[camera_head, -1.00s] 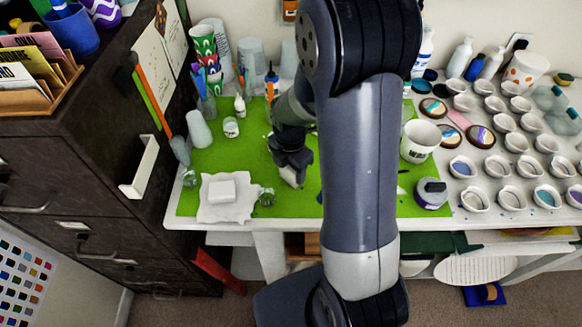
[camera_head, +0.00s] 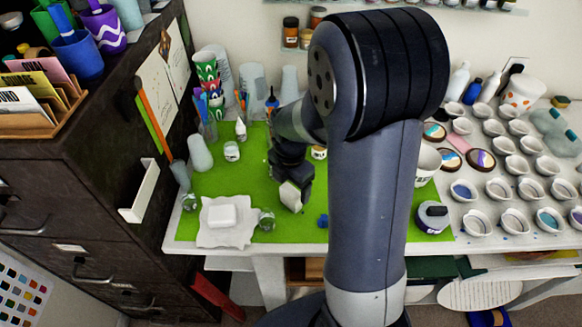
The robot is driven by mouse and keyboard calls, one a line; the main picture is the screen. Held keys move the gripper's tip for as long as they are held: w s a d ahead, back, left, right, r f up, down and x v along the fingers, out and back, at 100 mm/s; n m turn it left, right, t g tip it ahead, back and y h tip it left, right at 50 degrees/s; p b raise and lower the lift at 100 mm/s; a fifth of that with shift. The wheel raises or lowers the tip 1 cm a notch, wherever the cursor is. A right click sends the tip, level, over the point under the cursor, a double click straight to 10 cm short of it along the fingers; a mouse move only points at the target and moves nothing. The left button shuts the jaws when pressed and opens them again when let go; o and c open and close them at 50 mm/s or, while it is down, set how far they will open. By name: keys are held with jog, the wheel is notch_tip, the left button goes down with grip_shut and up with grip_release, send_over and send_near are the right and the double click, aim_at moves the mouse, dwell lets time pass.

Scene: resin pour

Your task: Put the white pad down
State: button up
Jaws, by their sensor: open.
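A white pad (camera_head: 222,215) lies on a crumpled white cloth (camera_head: 240,238) at the front left of the green mat (camera_head: 255,165). My gripper (camera_head: 293,202) is over the mat to the right of the pad, apart from it. It is open and points down. A pale patch shows at its jaws, too small to tell whether it is part of the fingers. Nothing is clearly held.
A small clear jar (camera_head: 266,221) stands beside the cloth, between pad and gripper. A small blue thing (camera_head: 323,220) lies right of the gripper. Cups and a jar (camera_head: 232,151) stand behind. A dark cabinet (camera_head: 95,190) borders the left. My arm hides part of the table.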

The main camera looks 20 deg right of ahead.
aim_at(291, 190)
notch_tip(291, 190, up, 8)
jog(key=shift+r, duration=0.15)
jog(key=shift+a, duration=0.1)
notch_tip(291, 190, down, 12)
jog(key=shift+r, duration=0.1)
jog(key=shift+w+r, duration=0.15)
jog(key=shift+r, duration=0.4)
dwell(0.4)
